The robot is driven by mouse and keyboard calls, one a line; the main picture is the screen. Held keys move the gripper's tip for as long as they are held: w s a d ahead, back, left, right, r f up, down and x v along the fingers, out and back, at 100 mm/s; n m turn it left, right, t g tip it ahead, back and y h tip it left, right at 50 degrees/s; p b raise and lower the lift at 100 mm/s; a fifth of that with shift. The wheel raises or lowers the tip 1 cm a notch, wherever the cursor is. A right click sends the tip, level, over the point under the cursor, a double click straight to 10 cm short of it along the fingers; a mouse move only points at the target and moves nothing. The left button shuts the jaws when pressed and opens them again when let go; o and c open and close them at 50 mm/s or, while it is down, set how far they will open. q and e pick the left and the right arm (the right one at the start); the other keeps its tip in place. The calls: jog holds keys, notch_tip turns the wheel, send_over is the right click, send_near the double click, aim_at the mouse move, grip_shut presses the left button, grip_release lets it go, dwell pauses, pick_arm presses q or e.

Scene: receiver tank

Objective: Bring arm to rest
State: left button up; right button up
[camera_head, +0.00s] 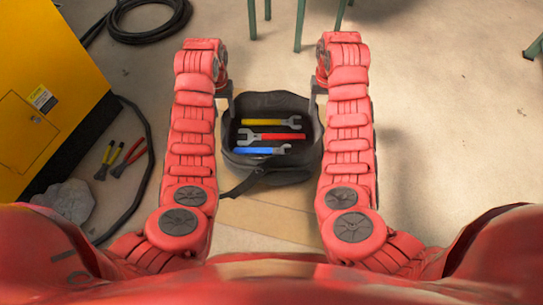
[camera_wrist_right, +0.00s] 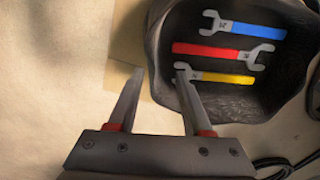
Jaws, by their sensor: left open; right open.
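My two red arms reach forward on either side of a black open bag in the head view. My left gripper (camera_head: 228,98) hangs beside the bag's left rim, with its fingers mostly hidden. My right gripper (camera_head: 313,97) hangs beside the bag's right rim. In the right wrist view my right gripper (camera_wrist_right: 155,98) is open, with nothing between its two grey fingers. One fingertip overlaps the bag's rim in that view; I cannot tell whether it touches.
The black bag (camera_head: 270,102) holds a yellow wrench (camera_head: 272,122), a red wrench (camera_head: 272,138) and a blue wrench (camera_head: 262,150). Pliers (camera_head: 122,160), a grey rock (camera_head: 66,200), a cable (camera_head: 148,20) and a yellow cabinet (camera_head: 45,80) are at left. Green legs (camera_head: 300,25) stand behind.

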jog(key=shift+r, duration=0.3)
dwell(0.4)
